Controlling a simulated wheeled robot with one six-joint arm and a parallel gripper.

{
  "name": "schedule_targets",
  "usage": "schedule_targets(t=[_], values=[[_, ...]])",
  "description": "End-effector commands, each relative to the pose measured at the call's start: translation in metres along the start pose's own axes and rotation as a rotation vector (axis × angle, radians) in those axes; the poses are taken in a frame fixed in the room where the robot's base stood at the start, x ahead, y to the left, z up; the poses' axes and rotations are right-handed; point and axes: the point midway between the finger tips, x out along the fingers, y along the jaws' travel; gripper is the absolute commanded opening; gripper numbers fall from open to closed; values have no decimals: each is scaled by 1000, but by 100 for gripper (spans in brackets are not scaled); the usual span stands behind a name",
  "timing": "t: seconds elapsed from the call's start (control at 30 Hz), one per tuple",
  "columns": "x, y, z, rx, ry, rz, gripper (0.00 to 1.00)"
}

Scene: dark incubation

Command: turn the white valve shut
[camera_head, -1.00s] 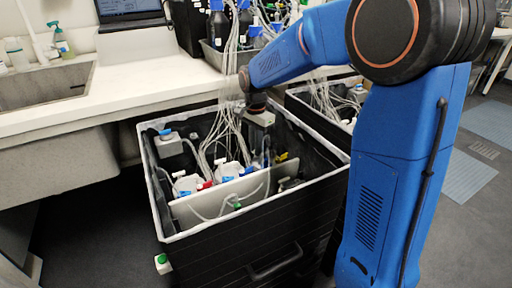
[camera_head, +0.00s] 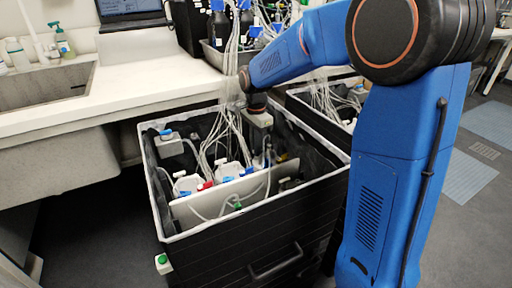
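My gripper (camera_head: 262,160) hangs from the blue arm and points down into the black bin (camera_head: 262,230), above its right half. Its fingertips are small and dark among the tubing and the white panel's top edge, so I cannot tell whether they are open or shut. White fittings and caps with blue, red and green parts (camera_head: 228,168) sit inside the bin, left of the gripper. The white valve cannot be told apart with certainty. Part of the area by the fingertips is hidden by the gripper itself.
A bundle of clear tubes (camera_head: 228,120) runs down into the bin beside my gripper. A white panel (camera_head: 215,203) stands across the bin. A grey block (camera_head: 168,146) sits at its back left. A counter (camera_head: 150,80) with a sink lies behind; a second bin (camera_head: 300,91) stands right.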

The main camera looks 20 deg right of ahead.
Motion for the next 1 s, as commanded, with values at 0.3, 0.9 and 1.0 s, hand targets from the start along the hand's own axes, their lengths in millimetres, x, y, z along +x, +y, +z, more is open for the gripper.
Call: schedule_targets(t=[0.3,0.9,1.0], values=[[0,0,0,0,0,0,29],[-81,-1,0,-1,0,-3,29],[-101,-1,0,-1,0,-2,29]])
